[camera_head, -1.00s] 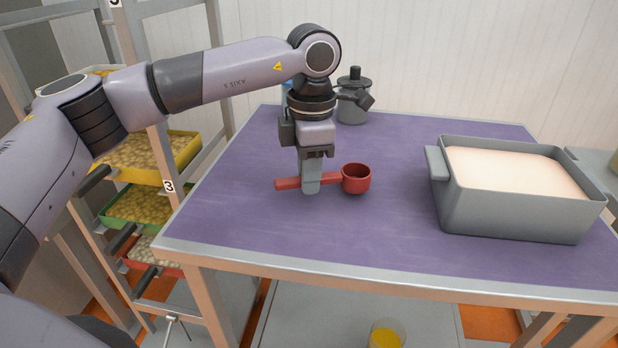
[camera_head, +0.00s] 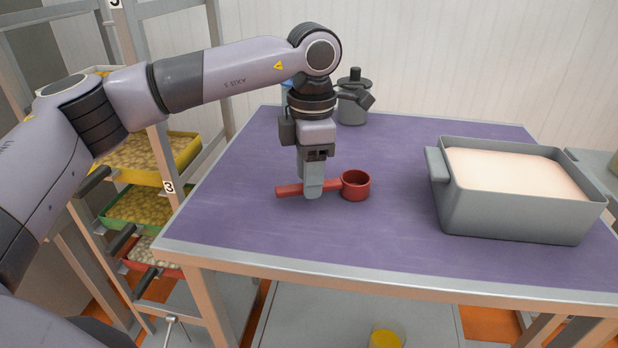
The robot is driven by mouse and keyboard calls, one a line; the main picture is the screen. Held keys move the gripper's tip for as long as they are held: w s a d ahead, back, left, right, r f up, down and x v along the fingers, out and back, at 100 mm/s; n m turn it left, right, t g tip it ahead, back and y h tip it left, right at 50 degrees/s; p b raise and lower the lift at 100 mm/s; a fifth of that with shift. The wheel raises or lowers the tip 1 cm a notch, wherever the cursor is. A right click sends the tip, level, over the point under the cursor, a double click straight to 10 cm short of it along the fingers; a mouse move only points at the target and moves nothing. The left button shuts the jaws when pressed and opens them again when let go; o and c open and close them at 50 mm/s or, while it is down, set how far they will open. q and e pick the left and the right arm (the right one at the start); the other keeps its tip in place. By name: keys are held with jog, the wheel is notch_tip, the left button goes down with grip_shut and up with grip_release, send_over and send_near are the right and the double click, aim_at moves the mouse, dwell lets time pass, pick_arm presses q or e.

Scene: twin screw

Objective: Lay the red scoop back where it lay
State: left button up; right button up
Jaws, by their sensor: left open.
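The red scoop (camera_head: 355,186) lies on the purple table top (camera_head: 400,245), left of the grey bin. Its cup is to the right and its handle points left. My left gripper (camera_head: 313,192) points straight down over the handle, and its fingers stand at the handle, hiding a short part of it. The jaws are open, with one finger showing in front of the handle. My right gripper is not in view.
A grey bin (camera_head: 500,217) filled with pale powder stands at the right of the table. A grey lidded pot (camera_head: 352,107) stands at the back, behind my gripper. A rack with trays (camera_head: 150,205) is at the left. The table's front middle is clear.

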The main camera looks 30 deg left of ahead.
pick_arm(q)
notch_tip(320, 180, up, 11)
jog(key=shift+f+p, duration=0.15)
jog(key=shift+p, duration=0.2)
jog(key=shift+d+f, duration=0.1)
dwell(0.3)
